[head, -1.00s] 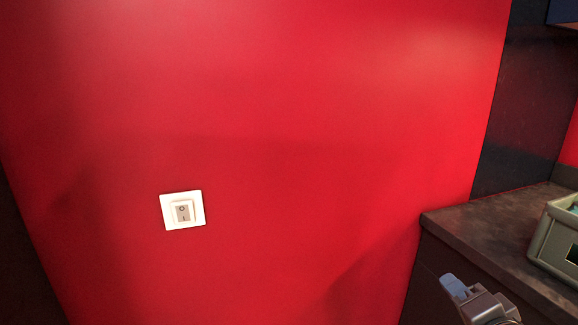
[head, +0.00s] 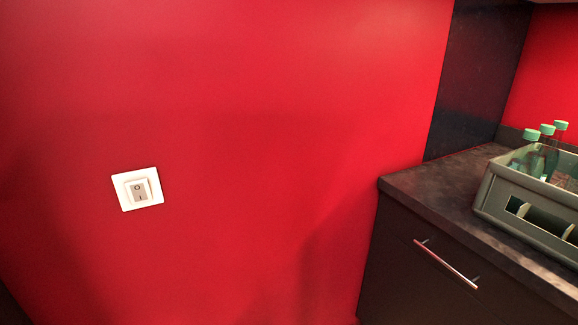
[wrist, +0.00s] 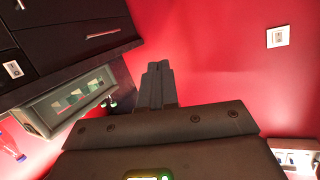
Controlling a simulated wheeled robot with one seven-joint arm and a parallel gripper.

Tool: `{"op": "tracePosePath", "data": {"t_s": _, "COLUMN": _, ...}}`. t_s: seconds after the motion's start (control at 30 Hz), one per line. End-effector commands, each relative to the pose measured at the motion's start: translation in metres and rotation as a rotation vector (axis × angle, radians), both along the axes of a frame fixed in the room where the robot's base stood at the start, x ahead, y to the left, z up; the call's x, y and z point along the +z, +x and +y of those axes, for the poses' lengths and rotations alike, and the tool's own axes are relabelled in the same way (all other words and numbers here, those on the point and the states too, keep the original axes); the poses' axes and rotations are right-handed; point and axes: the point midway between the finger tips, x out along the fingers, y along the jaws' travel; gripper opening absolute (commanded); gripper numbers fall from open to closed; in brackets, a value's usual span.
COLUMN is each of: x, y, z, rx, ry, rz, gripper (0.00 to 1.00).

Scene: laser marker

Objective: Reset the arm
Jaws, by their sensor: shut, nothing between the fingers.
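My gripper (wrist: 158,67) shows in the wrist view, its two dark fingers together with nothing between them. It is in free space in front of the red wall and touches nothing that I can see. My gripper is out of the head view. The switch also shows at the upper right of the wrist view (wrist: 278,37), well apart from my gripper.
A dark counter (head: 441,190) with a handled drawer (head: 425,268) stands at the right. A grey-green crate (head: 492,197) with several green-capped bottles (head: 531,155) sits on it. The red wall (head: 260,130) fills the middle, and the space before it looks clear.

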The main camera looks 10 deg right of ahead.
Motion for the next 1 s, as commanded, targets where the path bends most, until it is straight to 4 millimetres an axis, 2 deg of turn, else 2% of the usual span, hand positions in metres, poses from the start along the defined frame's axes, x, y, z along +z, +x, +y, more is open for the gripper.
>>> {"op": "tracePosePath", "data": {"t_s": 0.03, "x": 0.006, "y": -0.017, "z": 0.004, "rx": 0.013, "ry": -0.03, "rz": 0.011, "gripper": 0.0}}
{"op": "tracePosePath", "data": {"t_s": 0.1, "x": 0.015, "y": -0.033, "z": 0.008, "rx": 0.028, "ry": -0.068, "rz": 0.014, "gripper": 0.0}}
{"op": "tracePosePath", "data": {"t_s": 0.3, "x": 0.033, "y": -0.059, "z": 0.017, "rx": 0.059, "ry": -0.136, "rz": 0.017, "gripper": 0.0}}
{"op": "tracePosePath", "data": {"t_s": 1.0, "x": 0.036, "y": -0.063, "z": 0.018, "rx": 0.064, "ry": -0.148, "rz": 0.018, "gripper": 0.0}}
